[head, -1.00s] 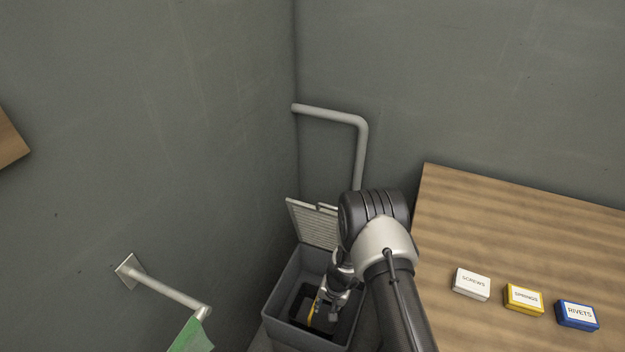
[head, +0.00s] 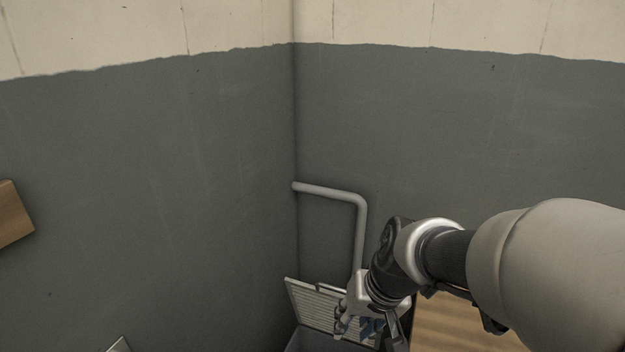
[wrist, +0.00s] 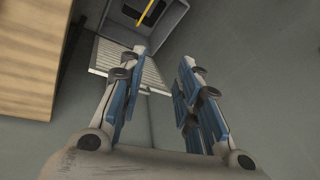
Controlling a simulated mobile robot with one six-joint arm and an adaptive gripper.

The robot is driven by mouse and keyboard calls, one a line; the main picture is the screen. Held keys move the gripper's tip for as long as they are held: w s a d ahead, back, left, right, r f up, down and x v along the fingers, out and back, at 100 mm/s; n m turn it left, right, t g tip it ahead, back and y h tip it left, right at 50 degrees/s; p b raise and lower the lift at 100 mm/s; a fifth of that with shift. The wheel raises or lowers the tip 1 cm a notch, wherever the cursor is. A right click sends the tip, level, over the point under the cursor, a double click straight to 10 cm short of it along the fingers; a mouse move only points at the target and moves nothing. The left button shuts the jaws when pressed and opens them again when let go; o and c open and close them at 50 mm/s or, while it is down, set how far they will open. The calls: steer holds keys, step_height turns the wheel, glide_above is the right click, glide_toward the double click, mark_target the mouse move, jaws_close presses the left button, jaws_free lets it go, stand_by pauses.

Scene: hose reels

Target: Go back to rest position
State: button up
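My gripper (wrist: 160,75) is open and empty in the wrist view, its two blue-padded fingers spread wide apart. In the head view my gripper (head: 368,328) is small and partly hidden by my own arm, in front of the slatted grey panel. The arm reaches in from the right side of the head view, with its links raised and bent.
A grey bin (head: 312,342) with a slatted panel (head: 312,305) stands in the corner; a yellow item (wrist: 146,12) shows inside it. A pipe (head: 335,193) runs along the wall. A wooden table (head: 455,325) is at right, partly hidden by my arm. A wooden piece (head: 12,213) is at left.

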steer(key=s+d+r+h, duration=0.1)
steer(key=s+d+r, duration=0.2)
steer(key=s, duration=0.6)
steer(key=s+d+r+t+h, duration=0.1)
steer(key=s+d+r, duration=0.2)
steer(key=s, duration=0.6)
steer(key=shift+d+r+n, duration=0.2)
steer(key=shift+n, duration=0.1)
steer(key=shift+s, duration=0.15)
